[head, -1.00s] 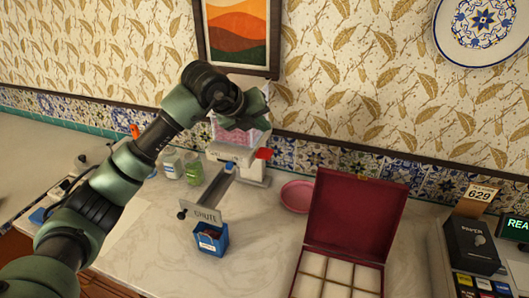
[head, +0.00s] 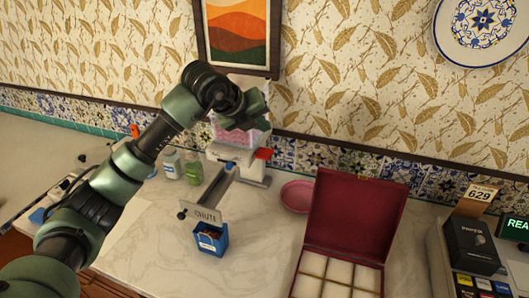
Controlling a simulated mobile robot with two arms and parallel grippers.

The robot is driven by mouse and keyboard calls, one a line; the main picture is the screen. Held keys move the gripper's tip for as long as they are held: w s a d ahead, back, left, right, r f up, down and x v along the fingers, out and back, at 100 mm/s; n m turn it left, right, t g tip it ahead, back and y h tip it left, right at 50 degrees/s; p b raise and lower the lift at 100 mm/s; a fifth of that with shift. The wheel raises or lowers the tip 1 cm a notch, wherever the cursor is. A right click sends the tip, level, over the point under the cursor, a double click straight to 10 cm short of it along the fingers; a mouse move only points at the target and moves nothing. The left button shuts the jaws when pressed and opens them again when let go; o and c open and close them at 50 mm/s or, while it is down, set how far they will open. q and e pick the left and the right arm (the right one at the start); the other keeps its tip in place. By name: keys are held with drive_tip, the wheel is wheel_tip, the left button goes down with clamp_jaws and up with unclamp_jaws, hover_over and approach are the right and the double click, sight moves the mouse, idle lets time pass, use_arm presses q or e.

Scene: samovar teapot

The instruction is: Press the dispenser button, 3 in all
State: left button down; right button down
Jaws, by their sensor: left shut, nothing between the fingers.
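The dispenser (head: 222,152) is a white machine with a clear hopper of pink contents, standing against the tiled wall. A small blue spot (head: 230,165), which may be its button, shows on its front, and a red part (head: 263,154) sticks out at its right. My left gripper (head: 256,108) is in front of the hopper, above the red part. It is shut and empty; its fingertips are hard to make out, and I cannot tell whether it touches the dispenser. A chute with a "CHUTE" sign (head: 205,216) runs forward to a blue box (head: 211,240) with brown contents. My right gripper is out of view.
Small jars (head: 193,169) stand left of the dispenser, close to my left arm. A pink dish (head: 297,195) and an open red box (head: 355,215) with pale compartments lie to the right. A register (head: 475,260) stands at far right. Counter between is clear.

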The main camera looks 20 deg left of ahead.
use_arm(q)
drive_tip(key=shift+r, duration=0.1)
idle(0.6)
wheel_tip(320, 180, up, 4)
drive_tip(key=m+p, duration=0.4)
drive_tip(key=m, duration=1.5)
drive_tip(key=shift+a+h+p, duration=0.1)
drive_tip(key=shift+h+p, duration=0.25)
drive_tip(key=shift+h, duration=0.05)
drive_tip(key=shift+f, duration=0.25)
drive_tip(key=b, duration=0.4)
hover_over(262, 153)
wheel_tip(262, 153, down, 8)
drive_tip(key=shift+s+r, duration=0.1)
drive_tip(key=shift+f+b, duration=0.35)
drive_tip(key=shift+f, duration=0.1)
idle(0.3)
drive_tip(key=shift+f+b, duration=0.35)
drive_tip(key=shift+b, duration=0.3)
